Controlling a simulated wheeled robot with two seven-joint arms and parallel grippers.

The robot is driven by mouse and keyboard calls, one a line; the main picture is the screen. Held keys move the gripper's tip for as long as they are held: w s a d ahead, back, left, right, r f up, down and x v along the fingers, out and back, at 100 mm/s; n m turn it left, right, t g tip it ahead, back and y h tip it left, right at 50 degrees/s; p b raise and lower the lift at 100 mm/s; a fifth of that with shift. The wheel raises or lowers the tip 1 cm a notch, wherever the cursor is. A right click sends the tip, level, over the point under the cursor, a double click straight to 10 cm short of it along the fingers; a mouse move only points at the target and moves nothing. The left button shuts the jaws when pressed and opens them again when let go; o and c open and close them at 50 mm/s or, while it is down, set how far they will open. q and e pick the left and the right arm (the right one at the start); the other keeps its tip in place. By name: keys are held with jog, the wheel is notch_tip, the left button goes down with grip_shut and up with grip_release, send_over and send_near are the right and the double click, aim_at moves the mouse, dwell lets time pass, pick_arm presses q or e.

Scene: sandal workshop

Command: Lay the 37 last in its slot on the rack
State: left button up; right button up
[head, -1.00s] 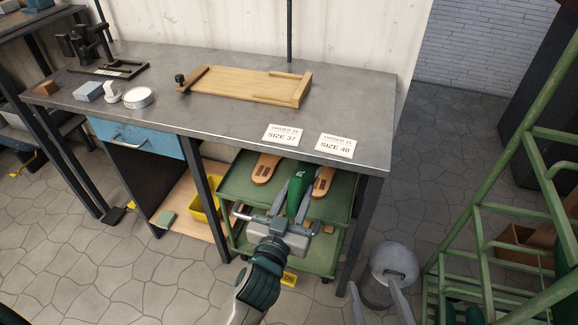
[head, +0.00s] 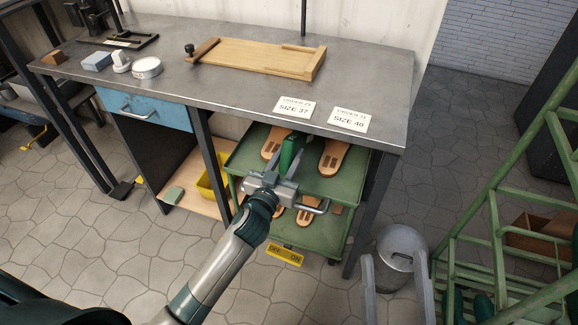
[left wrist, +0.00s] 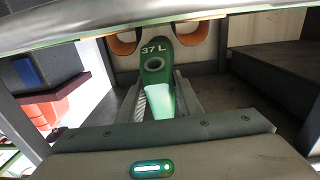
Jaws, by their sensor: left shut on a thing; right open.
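My left gripper (head: 284,172) is shut on the green 37 last (head: 291,152) at the green trolley under the bench. The last also shows in the left wrist view (left wrist: 156,68), marked "37 L", between the two fingers (left wrist: 158,98). Part of it is hidden by the gripper in the head view. The green rack (head: 493,225) stands at the right; green shapes (head: 484,306) sit low in it. I cannot make out the 37 slot. My right gripper (head: 394,272) shows as two separated grey fingers at the bottom right, open and empty.
The trolley (head: 345,186) carries tan sandals (head: 334,156) on its upper tier, with more below. The bench top (head: 230,105) hangs over it and bears a wooden board (head: 255,63) and a "SIZE 37" card (head: 295,108).

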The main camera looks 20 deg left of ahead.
dwell(0.3)
pick_arm(q)
jog(key=shift+f, duration=0.3)
jog(key=shift+f+b, duration=0.6)
jog(key=shift+f, duration=0.8)
pick_arm(e)
jog(key=shift+w+d+r+t, duration=0.1)
jog(key=shift+d+r+t, duration=0.3)
jog(key=shift+r, duration=0.3)
jog(key=shift+w+d+r+t, duration=0.1)
jog(key=shift+d+r+t, duration=0.2)
jog(key=shift+r+t, duration=0.3)
pick_arm(q)
jog(key=shift+f, duration=0.15)
jog(key=o, duration=1.1)
jog(key=shift+c, duration=0.2)
pick_arm(e)
jog(key=shift+d+r, duration=0.1)
jog(key=shift+r, duration=0.05)
pick_arm(q)
jog(key=shift+f, duration=0.15)
pick_arm(e)
jog(key=shift+s, duration=0.1)
